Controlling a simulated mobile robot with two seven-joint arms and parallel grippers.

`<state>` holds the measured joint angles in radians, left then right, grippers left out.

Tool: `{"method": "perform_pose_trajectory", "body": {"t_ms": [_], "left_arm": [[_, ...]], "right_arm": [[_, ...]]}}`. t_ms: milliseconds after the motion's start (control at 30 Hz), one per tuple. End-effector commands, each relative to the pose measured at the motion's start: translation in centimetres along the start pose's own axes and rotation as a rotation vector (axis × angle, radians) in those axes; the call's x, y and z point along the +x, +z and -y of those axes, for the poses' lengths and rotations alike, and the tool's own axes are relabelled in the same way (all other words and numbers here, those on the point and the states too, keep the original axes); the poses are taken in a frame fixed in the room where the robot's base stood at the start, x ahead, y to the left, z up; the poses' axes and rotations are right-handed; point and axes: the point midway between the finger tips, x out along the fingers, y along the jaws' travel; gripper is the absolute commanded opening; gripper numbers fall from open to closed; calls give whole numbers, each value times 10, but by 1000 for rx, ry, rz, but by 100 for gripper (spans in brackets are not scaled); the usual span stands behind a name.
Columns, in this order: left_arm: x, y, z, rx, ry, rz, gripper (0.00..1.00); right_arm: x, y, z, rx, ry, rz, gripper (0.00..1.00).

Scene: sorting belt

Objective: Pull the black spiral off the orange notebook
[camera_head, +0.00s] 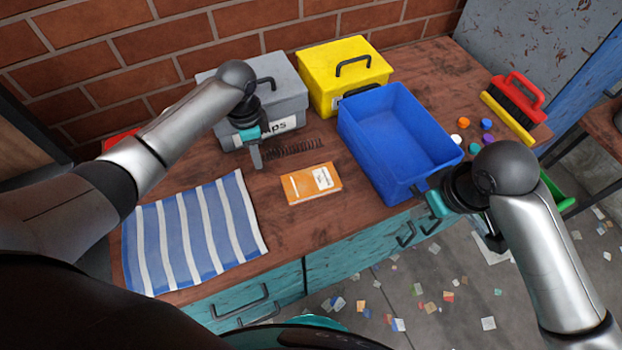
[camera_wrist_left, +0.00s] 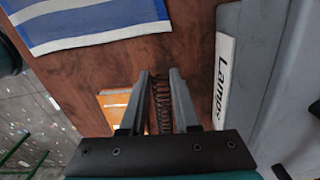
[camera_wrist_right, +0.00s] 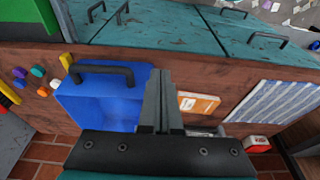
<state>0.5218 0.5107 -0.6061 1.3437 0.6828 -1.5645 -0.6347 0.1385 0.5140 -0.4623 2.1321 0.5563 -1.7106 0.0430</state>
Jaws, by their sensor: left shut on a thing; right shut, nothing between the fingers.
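The orange notebook (camera_head: 311,184) lies flat on the wooden table, left of the blue bin. The black spiral (camera_head: 292,149) is apart from it, just behind its far edge, running roughly parallel to that edge. My left gripper (camera_head: 257,157) is shut on the spiral near its left end. In the left wrist view the spiral (camera_wrist_left: 162,105) runs between the two fingers, and the notebook (camera_wrist_left: 115,102) is partly hidden behind a finger. My right gripper (camera_wrist_right: 162,75) is shut and empty, away from the notebook (camera_wrist_right: 198,104), by the front of the blue bin.
The blue bin (camera_head: 365,140) stands right of the notebook. A grey lamps box (camera_head: 285,98) and a yellow box (camera_head: 320,80) stand at the back. A striped cloth (camera_head: 190,235) lies front left. Several caps and a red brush (camera_head: 518,98) lie at right.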

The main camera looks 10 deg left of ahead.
Motion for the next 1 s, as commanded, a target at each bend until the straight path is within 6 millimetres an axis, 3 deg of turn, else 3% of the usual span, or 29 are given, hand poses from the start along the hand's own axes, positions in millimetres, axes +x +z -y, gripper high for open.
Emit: {"method": "perform_pose_trajectory", "body": {"t_ms": [1000], "left_arm": [[-55,0,31,-1,1,-1,0]], "right_arm": [[-38,-10,0,0,0,0,0]]}}
